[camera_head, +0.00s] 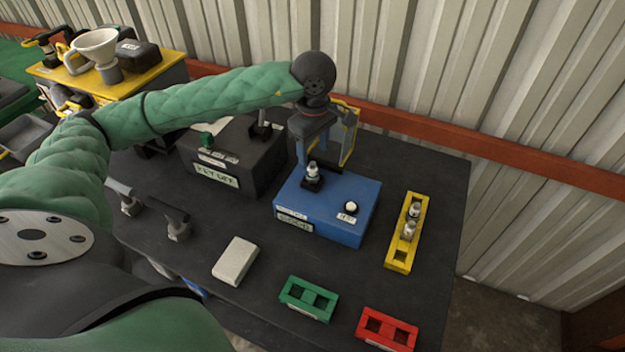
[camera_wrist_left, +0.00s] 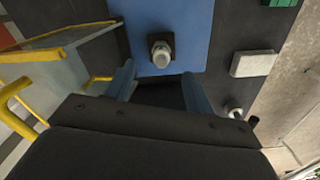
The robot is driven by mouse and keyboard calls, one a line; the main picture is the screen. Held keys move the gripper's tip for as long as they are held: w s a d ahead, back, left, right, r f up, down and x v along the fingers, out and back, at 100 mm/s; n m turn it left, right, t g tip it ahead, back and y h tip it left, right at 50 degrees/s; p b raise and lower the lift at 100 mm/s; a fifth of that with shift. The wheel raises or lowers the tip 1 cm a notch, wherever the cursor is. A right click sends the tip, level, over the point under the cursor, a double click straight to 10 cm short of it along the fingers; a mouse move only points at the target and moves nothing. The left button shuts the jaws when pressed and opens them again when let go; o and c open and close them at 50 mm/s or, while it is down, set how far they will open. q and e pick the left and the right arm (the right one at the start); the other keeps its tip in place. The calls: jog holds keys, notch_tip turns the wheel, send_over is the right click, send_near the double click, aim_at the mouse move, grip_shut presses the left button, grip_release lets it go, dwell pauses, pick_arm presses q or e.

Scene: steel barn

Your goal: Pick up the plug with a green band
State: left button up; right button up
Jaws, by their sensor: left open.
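A silvery plug (camera_head: 312,170) stands upright in a dark square socket on top of the blue box (camera_head: 350,190). It also shows in the left wrist view (camera_wrist_left: 161,52), just beyond my fingertips. Two more silvery plugs, a far one (camera_head: 414,210) and a near one (camera_head: 408,231), stand in the yellow rack (camera_head: 397,262). I cannot make out a green band on any of them. My left gripper (camera_head: 313,156) is open and empty, pointing down just behind the plug on the blue box; its two blue fingers (camera_wrist_left: 158,85) are spread apart. My right gripper is not in view.
A green rack (camera_head: 308,299) and a red rack (camera_head: 387,330) with empty-looking slots lie at the front. A pale block (camera_head: 235,261) lies left of them. A dark labelled box (camera_head: 234,158) stands left of the blue box. A yellow-framed clear panel (camera_head: 348,130) stands behind my gripper.

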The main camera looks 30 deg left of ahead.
aim_at(313, 163)
pick_arm(q)
jog(key=shift+s+f, duration=0.15)
jog(key=shift+f, duration=3.4)
jog(key=c, duration=1)
